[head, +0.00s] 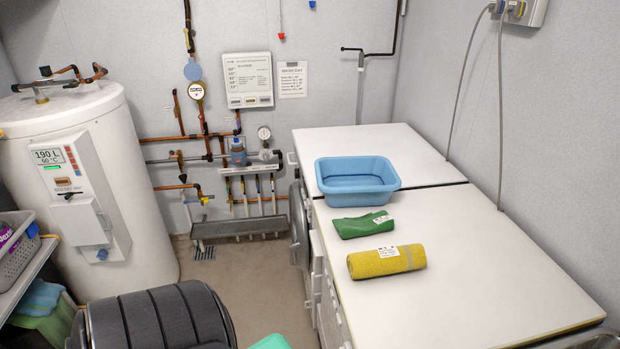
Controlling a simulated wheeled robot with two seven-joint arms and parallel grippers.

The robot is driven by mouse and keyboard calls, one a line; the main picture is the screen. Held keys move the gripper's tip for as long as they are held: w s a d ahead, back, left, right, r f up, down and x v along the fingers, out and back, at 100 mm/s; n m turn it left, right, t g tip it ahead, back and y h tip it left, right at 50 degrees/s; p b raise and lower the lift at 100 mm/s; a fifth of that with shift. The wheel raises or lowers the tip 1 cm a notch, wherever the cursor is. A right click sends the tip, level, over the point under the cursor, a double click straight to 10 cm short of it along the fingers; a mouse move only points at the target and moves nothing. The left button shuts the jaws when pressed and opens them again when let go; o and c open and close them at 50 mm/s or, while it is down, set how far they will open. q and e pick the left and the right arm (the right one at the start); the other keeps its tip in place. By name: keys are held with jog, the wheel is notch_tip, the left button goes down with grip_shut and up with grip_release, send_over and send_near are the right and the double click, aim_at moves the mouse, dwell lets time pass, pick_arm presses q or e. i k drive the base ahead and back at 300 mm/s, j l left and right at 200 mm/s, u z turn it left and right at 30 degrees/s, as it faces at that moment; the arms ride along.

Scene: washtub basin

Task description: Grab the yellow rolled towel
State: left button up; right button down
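The yellow rolled towel (375,264) lies on its side on the white counter top (480,270), close to the counter's left edge. A white label shows on its upper surface. A green folded towel (358,227) lies just behind it, apart from it. Neither of my grippers shows in the head view.
A blue basin (340,194) stands on the counter behind the green towel. The counter's right part is clear up to the wall. A white water tank (120,190) stands at left, with a grey basket (20,255) on a shelf before it. Pipes line the back wall.

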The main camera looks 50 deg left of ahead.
aim_at(382, 261)
jog(key=l+u, duration=0.15)
jog(key=u, duration=0.25)
jog(key=l+u, duration=0.15)
jog(key=u, duration=0.25)
jog(key=k+l+u, duration=0.1)
jog(key=u, duration=0.3)
jog(key=k+l+u, duration=0.1)
jog(key=u, duration=0.3)
